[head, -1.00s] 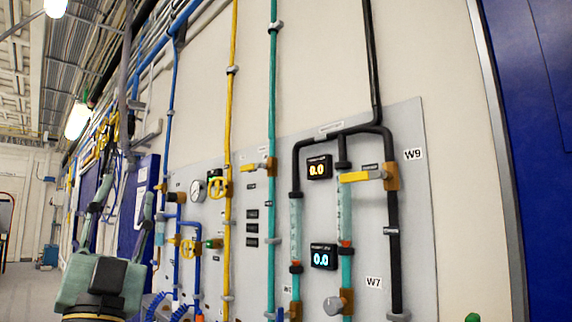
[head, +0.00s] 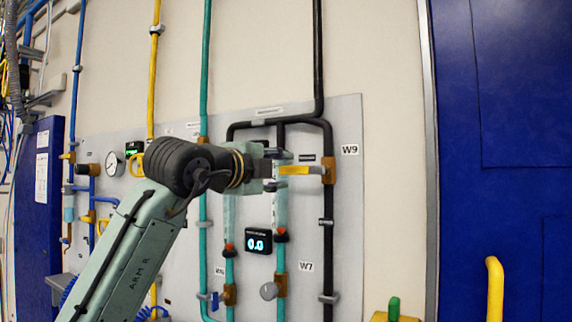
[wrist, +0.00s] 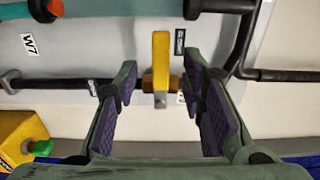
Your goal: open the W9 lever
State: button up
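The W9 lever (head: 298,170) is a yellow bar that points left from a brass valve body (head: 329,170) on the black right-hand pipe, across that pipe. The W9 label (head: 350,149) is to its upper right. My gripper (head: 279,171) is at the lever's left end and hides part of it. In the wrist view my gripper (wrist: 160,78) is open, with one finger on each side of the yellow lever (wrist: 161,55) and gaps on both sides. The brass body (wrist: 154,84) shows between the fingertips. I cannot tell how deep the lever sits between them.
A display (head: 258,241) and the W7 label (head: 306,267) are below on the grey panel (head: 347,230). Black and teal pipes run close beside my gripper. A yellow box with a green knob (head: 394,308) and a yellow rail (head: 494,288) stand lower right, before the blue door (head: 520,100).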

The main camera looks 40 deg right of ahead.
aim_at(290, 171)
jog(key=p+x, duration=0.1)
jog(key=x, duration=0.4)
jog(key=shift+w+d, duration=0.15)
jog(key=shift+d, duration=0.15)
jog(key=shift+c, duration=0.3)
grip_shut()
dwell(0.3)
